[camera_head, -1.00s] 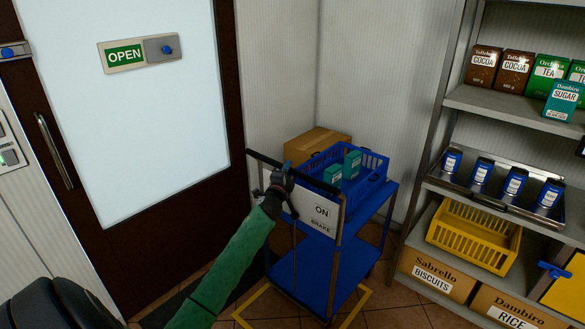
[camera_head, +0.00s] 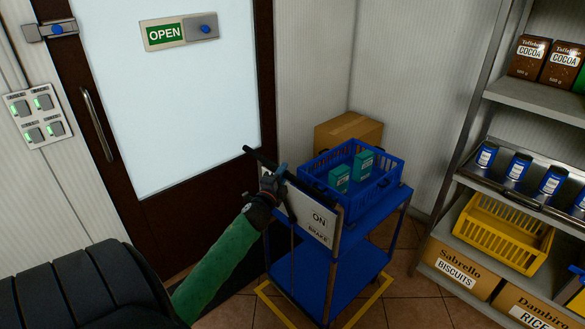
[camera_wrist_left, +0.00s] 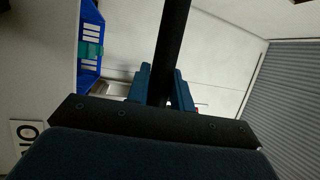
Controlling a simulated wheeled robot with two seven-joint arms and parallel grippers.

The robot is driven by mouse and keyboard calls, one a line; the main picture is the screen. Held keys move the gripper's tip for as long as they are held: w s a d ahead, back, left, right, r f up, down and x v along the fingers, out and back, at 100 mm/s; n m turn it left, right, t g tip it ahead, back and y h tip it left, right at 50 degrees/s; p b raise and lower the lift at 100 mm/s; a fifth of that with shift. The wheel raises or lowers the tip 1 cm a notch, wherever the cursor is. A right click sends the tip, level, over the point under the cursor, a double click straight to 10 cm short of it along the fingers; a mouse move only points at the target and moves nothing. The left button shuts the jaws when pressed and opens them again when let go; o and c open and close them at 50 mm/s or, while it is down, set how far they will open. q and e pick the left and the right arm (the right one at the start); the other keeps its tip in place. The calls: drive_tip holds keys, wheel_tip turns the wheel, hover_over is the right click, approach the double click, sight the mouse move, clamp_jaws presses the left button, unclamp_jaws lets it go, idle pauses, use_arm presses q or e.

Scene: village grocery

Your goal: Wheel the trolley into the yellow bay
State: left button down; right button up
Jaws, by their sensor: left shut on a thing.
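The blue trolley (camera_head: 318,270) stands near the corner, with a dark push handle and a white panel reading ON and BRAKE (camera_head: 312,220). My left gripper (camera_head: 274,180) is shut on the trolley's handle; the dark bar also runs between its fingers in the left wrist view (camera_wrist_left: 172,50). A blue basket (camera_head: 385,188) with two teal boxes (camera_head: 340,178) rides on the trolley's top, beside a cardboard box (camera_head: 350,128) seen behind it. The yellow bay outline (camera_head: 272,300) shows on the floor around the trolley's foot; its far side is hidden. My right gripper is not in view.
A door with an OPEN sign (camera_head: 165,34) is at the left, beside a switch panel (camera_head: 38,115). Tiled floor shows between trolley and shelves.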

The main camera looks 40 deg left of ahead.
use_arm(q)
drive_tip(key=shift+s+f, duration=0.15)
drive_tip(key=shift+s, duration=1)
drive_tip(key=c, duration=1.4)
unclamp_jaws()
drive_tip(key=shift+o, duration=0.8)
drive_tip(key=shift+a, duration=0.1)
drive_tip(key=b+v, duration=0.2)
drive_tip(key=v, duration=0.5)
drive_tip(key=shift+s+b, duration=0.3)
drive_tip(key=shift+s, duration=0.05)
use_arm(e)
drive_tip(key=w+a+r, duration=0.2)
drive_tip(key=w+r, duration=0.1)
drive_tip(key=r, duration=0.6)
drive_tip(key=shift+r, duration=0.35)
